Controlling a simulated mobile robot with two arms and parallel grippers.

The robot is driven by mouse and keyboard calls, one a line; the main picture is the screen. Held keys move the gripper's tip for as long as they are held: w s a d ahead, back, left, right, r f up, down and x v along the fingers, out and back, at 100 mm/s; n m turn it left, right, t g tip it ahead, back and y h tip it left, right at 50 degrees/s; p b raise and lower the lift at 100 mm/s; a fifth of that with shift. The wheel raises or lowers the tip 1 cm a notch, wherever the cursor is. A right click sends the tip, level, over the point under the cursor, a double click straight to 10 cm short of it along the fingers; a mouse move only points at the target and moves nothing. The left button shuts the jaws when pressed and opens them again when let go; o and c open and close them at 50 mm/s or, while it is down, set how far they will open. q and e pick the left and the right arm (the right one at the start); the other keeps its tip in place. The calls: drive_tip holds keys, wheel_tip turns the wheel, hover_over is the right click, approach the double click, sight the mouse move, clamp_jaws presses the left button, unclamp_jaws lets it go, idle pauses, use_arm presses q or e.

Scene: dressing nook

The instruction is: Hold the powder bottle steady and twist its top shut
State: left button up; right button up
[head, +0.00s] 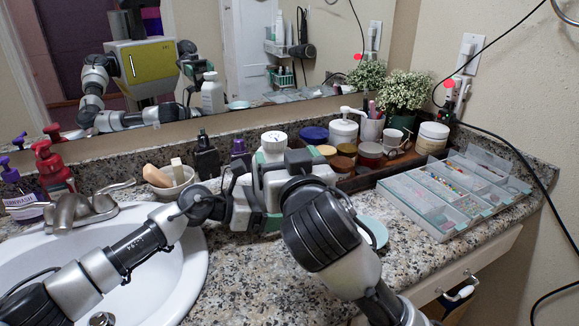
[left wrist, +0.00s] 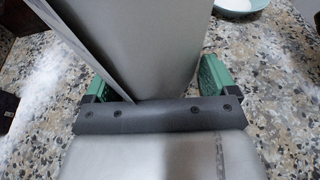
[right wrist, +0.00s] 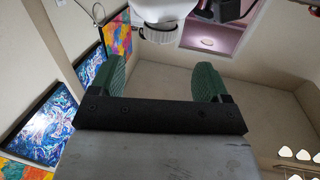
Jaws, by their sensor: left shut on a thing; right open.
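The powder bottle is mostly hidden behind my arms in the head view; its white round top (head: 273,138) with small dark marks shows above them. My left gripper (left wrist: 152,80) is shut on the bottle, whose pale grey side (left wrist: 170,45) fills the space between the green fingers in the left wrist view. My right gripper (head: 286,155) is open close by the top. In the right wrist view, the white top (right wrist: 160,35) lies just beyond and between the open green fingertips (right wrist: 160,72), with a gap on both sides. The mirror shows the white bottle upright.
A white sink (head: 150,250) and faucet (head: 85,207) are at left, with red and purple pump bottles behind. A cup with sponges (head: 172,185) stands behind the sink. A tray of jars and an open clear organizer (head: 440,222) are at right.

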sight(281, 142)
drive_tip(key=shift+s+d, duration=0.2)
drive_tip(key=shift+s, duration=0.9)
drive_tip(key=shift+w, duration=0.1)
drive_tip(key=w+n+y, duration=0.1)
drive_tip(key=w, duration=0.3)
drive_tip(key=w+a+n+g+y, duration=0.1)
drive_tip(key=w+y, duration=0.1)
drive_tip(key=w, duration=0.1)
drive_tip(key=w+a+n+y, duration=0.1)
drive_tip(key=w+y, duration=0.1)
drive_tip(key=w, duration=0.2)
drive_tip(key=shift+w+a+n+g, duration=0.2)
drive_tip(key=shift+w+n+g, duration=0.1)
drive_tip(key=shift+g, duration=0.1)
drive_tip(key=shift+c, duration=0.4)
